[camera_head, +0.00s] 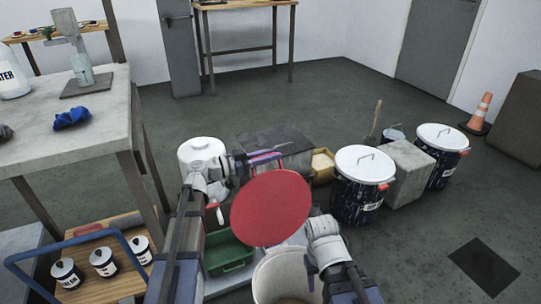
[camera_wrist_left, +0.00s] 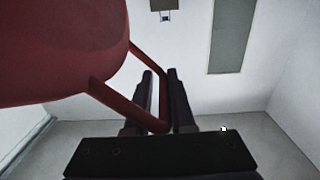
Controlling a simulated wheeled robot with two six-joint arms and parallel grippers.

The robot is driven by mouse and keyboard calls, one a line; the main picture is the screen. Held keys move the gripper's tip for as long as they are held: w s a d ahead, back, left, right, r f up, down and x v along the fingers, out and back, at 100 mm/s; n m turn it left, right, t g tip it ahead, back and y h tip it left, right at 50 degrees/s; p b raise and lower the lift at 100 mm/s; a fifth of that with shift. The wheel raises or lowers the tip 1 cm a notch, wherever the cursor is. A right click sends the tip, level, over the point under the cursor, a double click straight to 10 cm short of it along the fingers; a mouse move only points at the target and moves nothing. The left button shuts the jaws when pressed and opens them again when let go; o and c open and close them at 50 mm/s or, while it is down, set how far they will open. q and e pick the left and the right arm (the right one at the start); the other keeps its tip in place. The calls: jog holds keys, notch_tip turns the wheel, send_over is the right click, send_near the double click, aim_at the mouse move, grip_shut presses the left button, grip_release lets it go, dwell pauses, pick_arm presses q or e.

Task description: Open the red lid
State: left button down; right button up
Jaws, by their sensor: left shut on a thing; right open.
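The red lid (camera_head: 272,207) is tilted up in the air, its round face towards the head camera, above the pale open bucket (camera_head: 262,285). My left gripper (camera_head: 248,163) is at the lid's upper left edge. In the left wrist view, the two dark fingers (camera_wrist_left: 163,100) are closed around the bar of the lid's red handle (camera_wrist_left: 132,108), with the lid (camera_wrist_left: 60,50) at upper left. My right gripper (camera_head: 318,226) is open beside the lid's lower right edge, above the bucket's right side; its fingertips are mostly hidden.
A green crate (camera_head: 230,255) is left of the bucket. A white-lidded drum (camera_head: 362,165), a grey block (camera_head: 408,172) and another drum (camera_head: 442,140) stand at right. A blue-handled cart (camera_head: 95,280) with small cans and a workbench (camera_head: 80,130) are at left. The right-hand floor is mostly clear.

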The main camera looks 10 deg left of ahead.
dwell(0.3)
pick_arm(q)
jog(key=s+d, duration=0.2)
jog(key=s, duration=0.1)
jog(key=s+d+r+p, duration=0.1)
jog(key=s, duration=0.1)
jog(key=c, duration=0.9)
grip_release()
jog(key=shift+w+r, duration=0.1)
jog(key=v, duration=0.7)
jog(key=shift+a, duration=0.3)
